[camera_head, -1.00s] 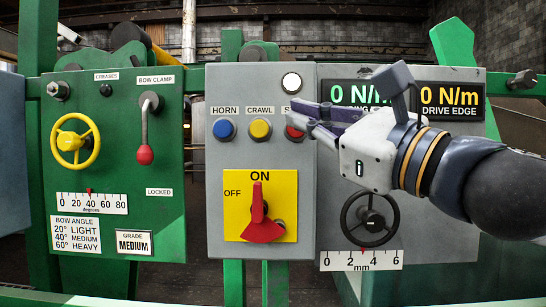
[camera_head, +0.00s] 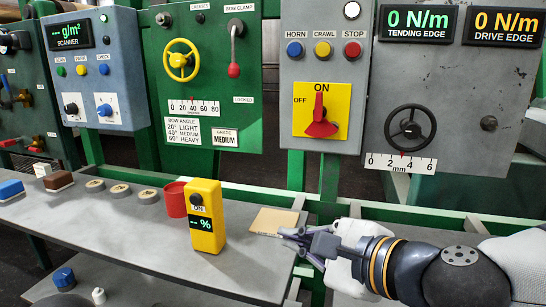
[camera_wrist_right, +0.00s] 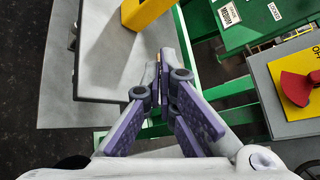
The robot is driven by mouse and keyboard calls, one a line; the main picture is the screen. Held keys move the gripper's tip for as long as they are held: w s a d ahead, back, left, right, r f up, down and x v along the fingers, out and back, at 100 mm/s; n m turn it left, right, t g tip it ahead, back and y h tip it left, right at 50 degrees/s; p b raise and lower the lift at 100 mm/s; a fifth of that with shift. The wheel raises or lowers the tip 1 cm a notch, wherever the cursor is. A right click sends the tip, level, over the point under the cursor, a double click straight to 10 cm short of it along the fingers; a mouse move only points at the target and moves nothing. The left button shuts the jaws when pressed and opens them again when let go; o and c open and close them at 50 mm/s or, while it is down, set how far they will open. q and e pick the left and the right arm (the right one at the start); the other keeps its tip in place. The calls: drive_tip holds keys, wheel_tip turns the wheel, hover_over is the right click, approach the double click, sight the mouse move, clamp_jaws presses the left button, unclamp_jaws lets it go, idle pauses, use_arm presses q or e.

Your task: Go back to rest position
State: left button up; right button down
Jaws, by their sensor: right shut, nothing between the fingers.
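My right gripper (camera_head: 284,236) reaches in from the right in the head view. It is shut and empty, above the right end of the grey shelf, beside a tan square pad. In the right wrist view its purple-padded fingers (camera_wrist_right: 161,58) meet at the tips with nothing between them. My left gripper is in neither view.
The grey shelf (camera_head: 150,235) carries a yellow meter (camera_head: 206,218), a red cup (camera_head: 173,200), the tan pad (camera_head: 274,221) and several discs and blocks. Behind stand the green panel (camera_head: 248,75) and the grey panel (camera_head: 345,65) with its ON/OFF switch and buttons. A black handwheel (camera_head: 410,128) is above my right arm.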

drive_tip(key=s+d+f+n+g+h+p, duration=0.3)
drive_tip(key=s+f+n+g, duration=0.55)
drive_tip(key=s+f, duration=1.4)
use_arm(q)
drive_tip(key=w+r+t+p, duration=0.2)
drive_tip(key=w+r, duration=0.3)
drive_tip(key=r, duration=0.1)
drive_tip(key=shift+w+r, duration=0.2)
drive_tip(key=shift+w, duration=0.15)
use_arm(e)
drive_tip(key=s+d+f+n+g+h, duration=0.2)
drive_tip(key=s+d+f+n+h, duration=0.1)
drive_tip(key=s+d, duration=0.4)
drive_tip(key=s+d+f+n+g+h, duration=0.2)
drive_tip(key=s+d+f+n, duration=0.2)
drive_tip(key=s, duration=0.8)
drive_tip(key=d+n, duration=0.2)
drive_tip(key=d, duration=0.2)
drive_tip(key=shift+s+d+g+h, duration=0.15)
drive_tip(key=shift+d+g+h, duration=0.15)
drive_tip(key=shift+g+h, duration=0.1)
